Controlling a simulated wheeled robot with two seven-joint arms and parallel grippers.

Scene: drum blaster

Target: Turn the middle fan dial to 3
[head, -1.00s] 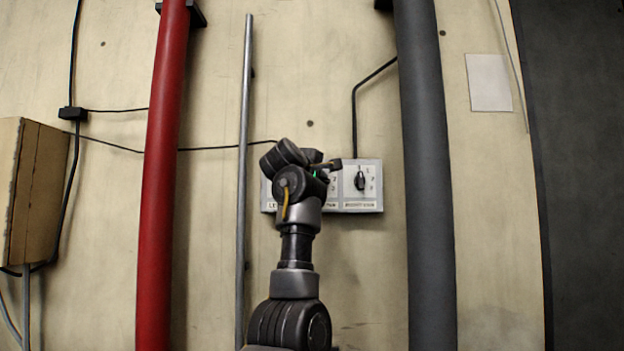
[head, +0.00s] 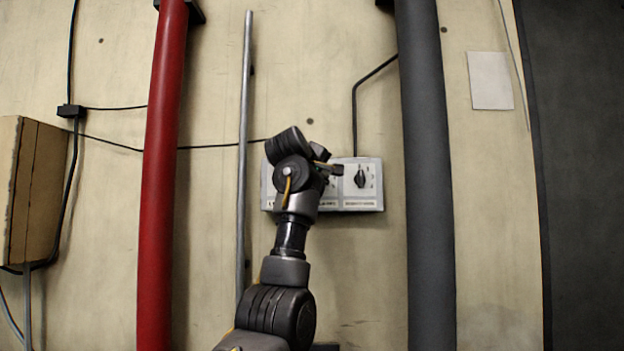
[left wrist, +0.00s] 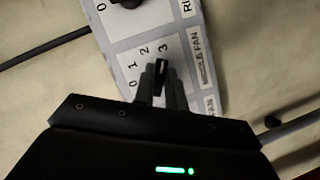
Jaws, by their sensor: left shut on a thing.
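The grey control panel (head: 341,208) is on the wall at the centre of the head view, partly behind my left arm. In the left wrist view, the middle fan dial (left wrist: 162,69) is a black knob beside printed numbers 0 to 3 and the label "MIDDLE FAN". My left gripper (left wrist: 163,92) is shut on this knob, with a finger on either side. The knob's visible end points toward the 3. In the head view my own wrist hides this dial and the fingertips. My right gripper is not in view.
The right fan dial (head: 361,178) shows uncovered on the panel. A dark grey pipe (head: 428,180) stands right of the panel. A thin metal pipe (head: 244,150) and a red pipe (head: 163,180) stand to the left. A black cable (head: 355,115) runs into the panel's top.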

